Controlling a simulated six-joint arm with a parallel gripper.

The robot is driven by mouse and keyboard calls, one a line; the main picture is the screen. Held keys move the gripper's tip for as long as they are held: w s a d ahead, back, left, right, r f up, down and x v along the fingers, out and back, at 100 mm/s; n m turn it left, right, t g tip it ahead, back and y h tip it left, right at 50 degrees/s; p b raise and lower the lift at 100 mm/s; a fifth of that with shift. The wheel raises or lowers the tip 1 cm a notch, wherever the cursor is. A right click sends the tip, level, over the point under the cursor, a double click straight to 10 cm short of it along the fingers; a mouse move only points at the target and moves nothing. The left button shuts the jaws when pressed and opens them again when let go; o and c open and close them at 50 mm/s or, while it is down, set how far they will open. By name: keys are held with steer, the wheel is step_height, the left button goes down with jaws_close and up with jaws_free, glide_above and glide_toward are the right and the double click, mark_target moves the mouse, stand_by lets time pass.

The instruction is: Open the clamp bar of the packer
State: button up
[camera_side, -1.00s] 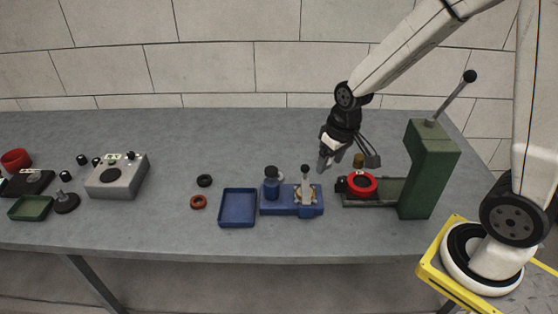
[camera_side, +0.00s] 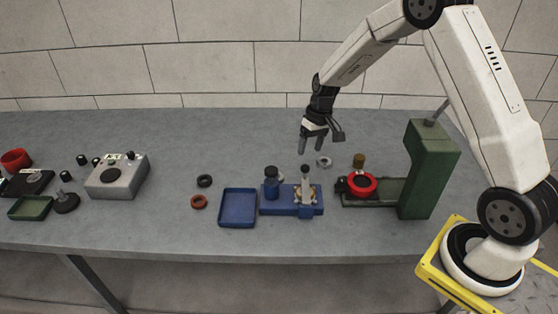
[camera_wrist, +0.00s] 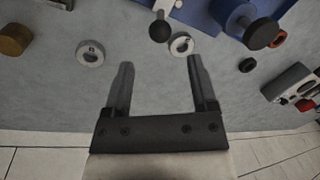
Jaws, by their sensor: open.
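A blue fixture (camera_side: 277,208) stands on the bench, and an upright pale lever (camera_side: 306,190) with a black ball knob (camera_side: 305,168) rises from it. I take this for the packer and its clamp bar, but cannot be sure. In the wrist view the knob (camera_wrist: 159,31) lies beyond my fingertips, between their lines, with part of the blue fixture (camera_wrist: 207,14) at the top edge. My gripper (camera_side: 312,143) is open and empty, above and behind the knob, fingers pointing down. It also shows open in the wrist view (camera_wrist: 160,63), touching nothing.
A blue cylinder (camera_side: 271,187) with a dark top stands on the fixture's left. A grey ring (camera_side: 323,161) lies behind the fixture. To the right are a red ring (camera_side: 361,186) and a tall green stand (camera_side: 430,170). A blue tray (camera_side: 238,224) is at the left.

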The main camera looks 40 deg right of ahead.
mark_target(305, 168)
steer(key=shift+w+a+f, duration=0.1)
steer(key=shift+a+f, duration=0.15)
steer(key=shift+f, duration=1)
steer(key=shift+a+f, duration=0.25)
steer(key=shift+f, duration=1.05)
steer(key=shift+w+a+f, duration=0.1)
steer(key=shift+a+f, duration=0.15)
steer(key=shift+f, duration=1)
steer(key=shift+s, duration=0.1)
jaws_close()
